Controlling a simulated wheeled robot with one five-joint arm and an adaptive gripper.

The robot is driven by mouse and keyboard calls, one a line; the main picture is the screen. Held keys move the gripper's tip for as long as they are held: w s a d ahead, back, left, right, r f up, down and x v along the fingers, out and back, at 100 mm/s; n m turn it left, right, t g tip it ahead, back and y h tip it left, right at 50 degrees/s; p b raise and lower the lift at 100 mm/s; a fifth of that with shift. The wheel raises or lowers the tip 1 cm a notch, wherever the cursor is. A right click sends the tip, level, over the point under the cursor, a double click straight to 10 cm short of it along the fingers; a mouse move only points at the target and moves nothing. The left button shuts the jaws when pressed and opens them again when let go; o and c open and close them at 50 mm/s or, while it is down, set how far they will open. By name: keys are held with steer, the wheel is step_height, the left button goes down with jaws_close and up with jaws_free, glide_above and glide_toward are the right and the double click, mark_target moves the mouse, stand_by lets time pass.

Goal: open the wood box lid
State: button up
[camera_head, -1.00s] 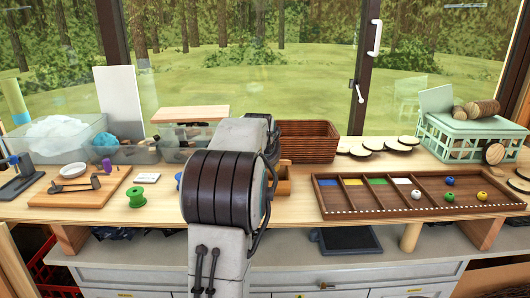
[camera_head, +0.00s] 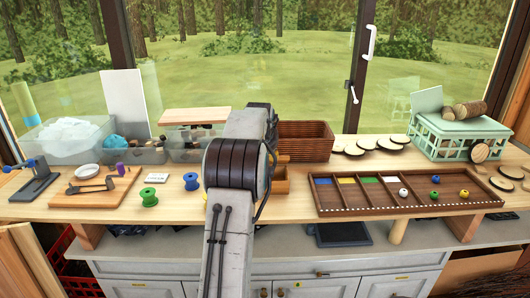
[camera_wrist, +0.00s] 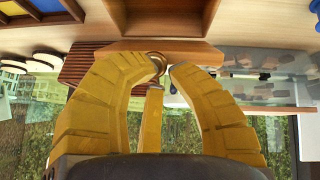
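The wood box (camera_head: 281,183) is on the bench in the head view, largely hidden behind my arm. In the wrist view, which looks upside down, a brown wooden recess (camera_wrist: 160,16) of the box fills the top middle. A lighter wooden board (camera_wrist: 205,52), seemingly the lid, borders it. A small round ring or knob shows by the board at my fingertips. My gripper (camera_wrist: 167,66) has yellow fingers curved inward, their tips close together with a narrow gap. I cannot tell whether they grip the knob or only surround it.
A woven basket (camera_head: 306,127) stands behind the box. A divided tray (camera_head: 403,205) with coloured balls lies to the right, and a green crate (camera_head: 430,148) behind it.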

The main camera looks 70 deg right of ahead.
steer(key=shift+o, duration=0.8)
steer(key=shift+s+d+f, duration=0.3)
steer(key=shift+d, duration=0.1)
steer(key=o, duration=0.4)
steer(key=shift+s+d+f, duration=0.1)
steer(key=shift+s+d, duration=0.15)
steer(key=shift+s, duration=0.2)
steer(key=shift+o, duration=0.2)
steer(key=shift+a, duration=0.15)
steer(key=shift+w+a+r, duration=0.1)
steer(key=shift+a+r, duration=0.15)
steer(key=shift+r, duration=0.4)
step_height(320, 180, up, 9)
steer(key=shift+s+d, duration=0.2)
steer(key=shift+s, duration=0.2)
